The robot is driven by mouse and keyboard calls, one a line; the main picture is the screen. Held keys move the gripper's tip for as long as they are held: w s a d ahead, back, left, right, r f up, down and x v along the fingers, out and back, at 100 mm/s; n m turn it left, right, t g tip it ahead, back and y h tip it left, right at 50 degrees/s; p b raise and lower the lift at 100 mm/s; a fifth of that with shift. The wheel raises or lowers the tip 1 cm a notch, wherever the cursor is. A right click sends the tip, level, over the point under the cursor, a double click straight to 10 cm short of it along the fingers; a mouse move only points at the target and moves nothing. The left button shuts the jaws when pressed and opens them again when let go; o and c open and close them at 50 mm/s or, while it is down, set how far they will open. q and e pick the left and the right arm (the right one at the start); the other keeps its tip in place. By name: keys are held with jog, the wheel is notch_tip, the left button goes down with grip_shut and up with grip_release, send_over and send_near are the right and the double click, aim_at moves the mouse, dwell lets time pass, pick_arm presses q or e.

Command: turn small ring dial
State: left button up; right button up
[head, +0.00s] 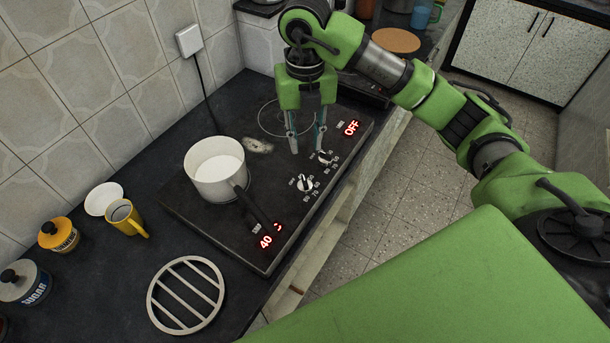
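The black cooktop (236,236) has two white-marked dials on its right side. The far dial (325,158) is nearer the red OFF display (351,128); the near dial (305,184) is nearer the red 40 display (265,242). A thin burner ring (262,121) shows at the far end, partly hidden by my gripper. My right gripper (307,147) points down over the cooktop with its fingers apart and nothing seen between them. Its right fingertip is close to the far dial; I cannot tell whether they touch. My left gripper is not in view.
A white pot (214,178) stands on the cooktop, its dark handle reaching toward the 40 display. A round slatted trivet (186,294), a yellow mug (123,216), a white cup (103,198) and jars stand on the dark counter. A wooden round board (396,40) lies behind my arm.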

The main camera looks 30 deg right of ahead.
aim_at(305, 181)
notch_tip(305, 181, down, 13)
jog(key=shift+a+f+p, duration=0.1)
jog(key=shift+p, duration=1.1)
grip_shut()
